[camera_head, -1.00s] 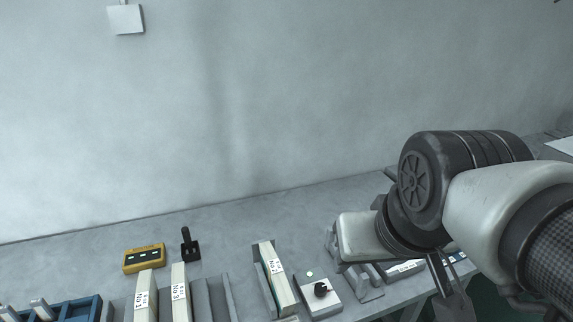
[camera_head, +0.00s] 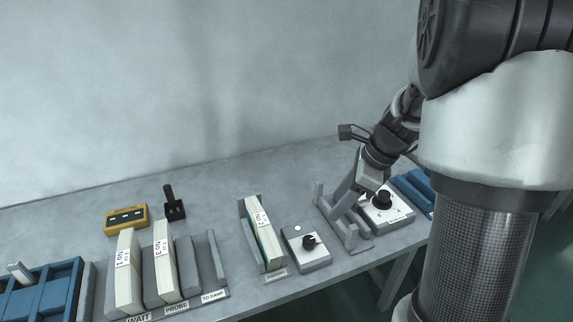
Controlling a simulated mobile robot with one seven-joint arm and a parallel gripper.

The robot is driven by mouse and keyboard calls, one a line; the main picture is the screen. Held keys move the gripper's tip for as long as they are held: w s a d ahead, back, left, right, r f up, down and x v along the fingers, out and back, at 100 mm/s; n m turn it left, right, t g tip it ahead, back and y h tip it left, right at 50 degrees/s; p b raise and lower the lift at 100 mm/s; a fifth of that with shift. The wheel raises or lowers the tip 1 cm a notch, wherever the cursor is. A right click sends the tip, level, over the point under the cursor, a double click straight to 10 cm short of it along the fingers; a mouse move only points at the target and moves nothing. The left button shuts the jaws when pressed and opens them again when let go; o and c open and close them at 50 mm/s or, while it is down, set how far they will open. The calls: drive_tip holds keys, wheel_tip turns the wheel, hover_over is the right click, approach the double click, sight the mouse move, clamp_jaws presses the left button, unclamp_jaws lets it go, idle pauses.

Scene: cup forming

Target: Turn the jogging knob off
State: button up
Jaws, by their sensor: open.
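Two white boxes with black knobs stand on the bench. The middle box (camera_head: 300,257) has a black knob (camera_head: 309,242) and a small pale button. The right box (camera_head: 398,213) has a black knob (camera_head: 383,197). I cannot read which one is the jogging knob. My gripper (camera_head: 366,188) points down just left of the right knob, close to that box and the grey fixture beside it. It is open. Its fingertips are small and partly merge with the fixture, so contact cannot be told.
A grey fixture (camera_head: 352,238) stands between the knob boxes. A single slab holder (camera_head: 262,235) is left of the middle box. Labelled slabs stand in a grey rack (camera_head: 216,262), with a blue rack (camera_head: 58,294) farther left. Blue blocks (camera_head: 414,187) lie at right.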

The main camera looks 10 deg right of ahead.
sight(310, 240)
drive_tip(key=shift+m, duration=0.7)
drive_tip(key=b+x, duration=0.1)
drive_tip(key=x, duration=0.5)
drive_tip(key=d+b+x, duration=0.1)
drive_tip(key=x, duration=0.5)
drive_tip(key=b+x, duration=0.1)
drive_tip(key=x, duration=0.6)
drive_tip(key=shift+w+d+f, duration=0.1)
drive_tip(key=shift+d+f, duration=0.15)
drive_tip(key=c, duration=1)
